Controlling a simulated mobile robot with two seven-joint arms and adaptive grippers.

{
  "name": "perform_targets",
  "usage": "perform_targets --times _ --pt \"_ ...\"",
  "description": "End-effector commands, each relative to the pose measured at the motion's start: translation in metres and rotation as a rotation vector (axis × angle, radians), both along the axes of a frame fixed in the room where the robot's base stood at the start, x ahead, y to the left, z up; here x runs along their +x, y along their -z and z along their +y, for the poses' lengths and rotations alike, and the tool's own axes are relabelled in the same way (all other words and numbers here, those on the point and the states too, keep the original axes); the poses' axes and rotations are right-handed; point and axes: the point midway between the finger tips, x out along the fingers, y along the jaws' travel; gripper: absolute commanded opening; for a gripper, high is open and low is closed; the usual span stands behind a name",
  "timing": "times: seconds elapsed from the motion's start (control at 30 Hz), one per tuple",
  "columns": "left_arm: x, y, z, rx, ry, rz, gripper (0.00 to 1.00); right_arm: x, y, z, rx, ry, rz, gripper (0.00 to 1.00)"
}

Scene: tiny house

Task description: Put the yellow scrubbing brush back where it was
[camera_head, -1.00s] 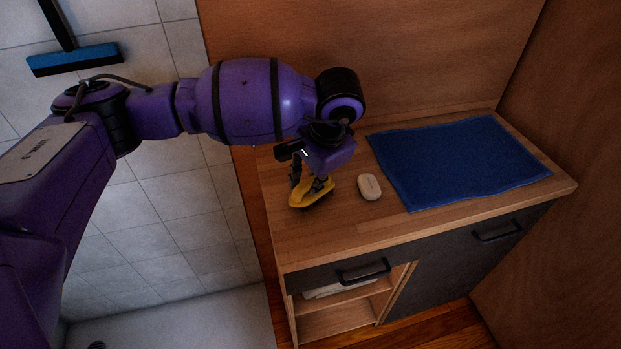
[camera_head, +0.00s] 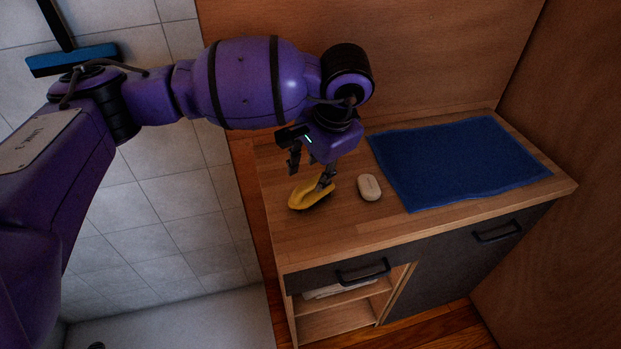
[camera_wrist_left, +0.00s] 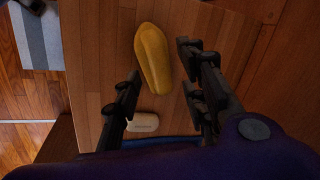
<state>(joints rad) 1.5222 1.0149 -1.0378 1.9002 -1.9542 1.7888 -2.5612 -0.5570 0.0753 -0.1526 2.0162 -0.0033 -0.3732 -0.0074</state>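The yellow scrubbing brush (camera_head: 306,194) lies on the wooden counter top (camera_head: 290,237), near its left end. It also shows in the left wrist view (camera_wrist_left: 153,58), lying beyond and partly between the fingertips. My left gripper (camera_head: 311,172) is open just above and behind the brush, its fingers spread apart. My right gripper is not in view.
A pale bar of soap (camera_head: 369,187) lies right of the brush, close to it. A blue towel (camera_head: 455,160) covers the counter's right part. A wooden wall stands behind. The counter's front strip is clear.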

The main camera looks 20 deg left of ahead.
Motion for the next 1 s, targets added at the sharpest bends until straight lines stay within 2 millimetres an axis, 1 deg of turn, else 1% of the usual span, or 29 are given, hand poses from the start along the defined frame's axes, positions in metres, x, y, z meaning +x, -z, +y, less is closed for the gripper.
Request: perform_targets --times 0.03,0.23,0.4,0.5,0.8,0.87,0.93,0.97,1.0 --pt "-0.001 -0.013 -0.004 -0.001 0.003 -0.005 0.39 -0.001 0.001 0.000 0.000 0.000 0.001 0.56" --pt "-0.007 -0.052 -0.013 0.000 0.003 -0.002 0.39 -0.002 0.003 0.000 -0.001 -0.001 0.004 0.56" --pt "-0.010 -0.071 -0.018 0.000 0.001 -0.001 0.39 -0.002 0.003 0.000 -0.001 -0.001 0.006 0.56" --pt "-0.011 -0.076 -0.019 0.000 0.001 0.000 0.39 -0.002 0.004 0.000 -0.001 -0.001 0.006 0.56" --pt "-0.012 -0.077 -0.019 -0.001 0.001 0.001 0.39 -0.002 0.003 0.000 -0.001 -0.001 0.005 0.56" --pt "-0.014 -0.074 -0.021 -0.010 -0.003 0.008 0.39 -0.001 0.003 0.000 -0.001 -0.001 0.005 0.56" --pt "-0.021 -0.061 -0.031 -0.049 -0.016 0.037 0.39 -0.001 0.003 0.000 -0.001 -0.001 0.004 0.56" --pt "-0.027 -0.052 -0.038 -0.078 -0.029 0.059 0.39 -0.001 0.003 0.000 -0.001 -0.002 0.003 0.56" --pt "-0.038 -0.037 -0.051 -0.131 -0.052 0.099 0.39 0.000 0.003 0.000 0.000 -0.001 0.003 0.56"
